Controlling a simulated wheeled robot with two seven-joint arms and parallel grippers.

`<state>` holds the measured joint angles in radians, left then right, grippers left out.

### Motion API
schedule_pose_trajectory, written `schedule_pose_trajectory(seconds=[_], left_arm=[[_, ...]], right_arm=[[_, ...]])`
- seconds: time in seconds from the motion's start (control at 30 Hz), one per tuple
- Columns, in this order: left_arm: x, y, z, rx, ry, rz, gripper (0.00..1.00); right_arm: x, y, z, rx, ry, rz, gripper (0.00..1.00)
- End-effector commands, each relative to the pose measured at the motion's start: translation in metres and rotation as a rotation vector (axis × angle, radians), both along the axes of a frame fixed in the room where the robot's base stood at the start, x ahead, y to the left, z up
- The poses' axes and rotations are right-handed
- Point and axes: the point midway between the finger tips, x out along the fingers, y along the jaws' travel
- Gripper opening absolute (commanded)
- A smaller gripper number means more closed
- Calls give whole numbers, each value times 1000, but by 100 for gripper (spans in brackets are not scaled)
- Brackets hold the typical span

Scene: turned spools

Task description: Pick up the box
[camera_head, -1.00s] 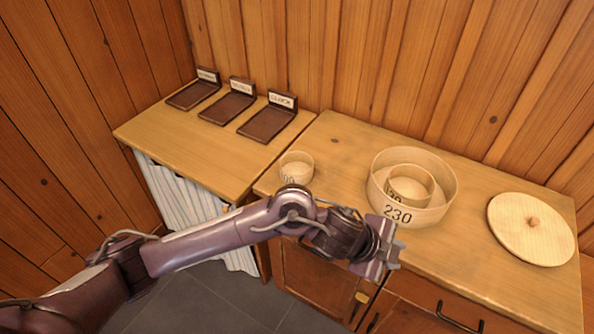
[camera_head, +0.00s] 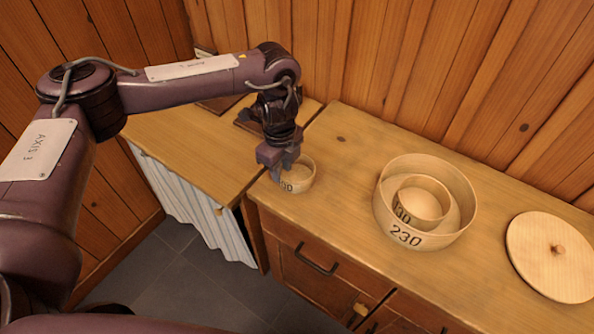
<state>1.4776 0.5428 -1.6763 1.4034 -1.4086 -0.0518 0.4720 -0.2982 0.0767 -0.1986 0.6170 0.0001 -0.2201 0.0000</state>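A small round pale-wood box (camera_head: 301,177) stands upright near the left end of the wooden counter, its printed number partly covered. My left gripper (camera_head: 280,171) points down at the left side of this box, with its fingertips at the rim and wall. It overlaps the box in the view, and I cannot tell whether the fingers are closed on it. A large round box marked 230 (camera_head: 407,236) stands to the right, with a smaller round box (camera_head: 420,203) inside it. My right gripper is not in view.
A round lid with a knob (camera_head: 550,257) lies at the right of the counter (camera_head: 340,215). A lower wooden surface (camera_head: 185,150) with dark holders, mostly behind my arm, adjoins at left. Plank walls close off the back. The counter is clear between the small and large boxes.

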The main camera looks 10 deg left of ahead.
Motion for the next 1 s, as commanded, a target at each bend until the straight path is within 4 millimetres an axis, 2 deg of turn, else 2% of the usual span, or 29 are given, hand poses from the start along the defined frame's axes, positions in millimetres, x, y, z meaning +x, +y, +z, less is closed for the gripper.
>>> schedule_pose_trajectory(seconds=[0.03, 0.1, 0.2, 0.33, 0.47, 0.63, 0.83, 1.0], left_arm=[[-1, -1, -4, 1, 2, 0, 28], [-1, -3, -12, 2, 1, -1, 28], [-3, -6, -28, 3, 2, -1, 28], [-2, -6, -46, 1, 0, 0, 28], [-1, -6, -52, -1, -3, -1, 28], [-1, -6, -52, -1, -3, -1, 28], [-1, -6, -52, -1, -3, -1, 2], [-1, -6, -51, -1, -3, -1, 0]], right_arm=[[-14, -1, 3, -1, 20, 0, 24], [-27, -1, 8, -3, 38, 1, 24], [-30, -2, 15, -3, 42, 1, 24], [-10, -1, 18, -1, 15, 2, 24], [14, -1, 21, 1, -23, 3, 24], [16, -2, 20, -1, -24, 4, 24], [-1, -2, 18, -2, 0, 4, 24], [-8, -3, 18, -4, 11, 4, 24]])
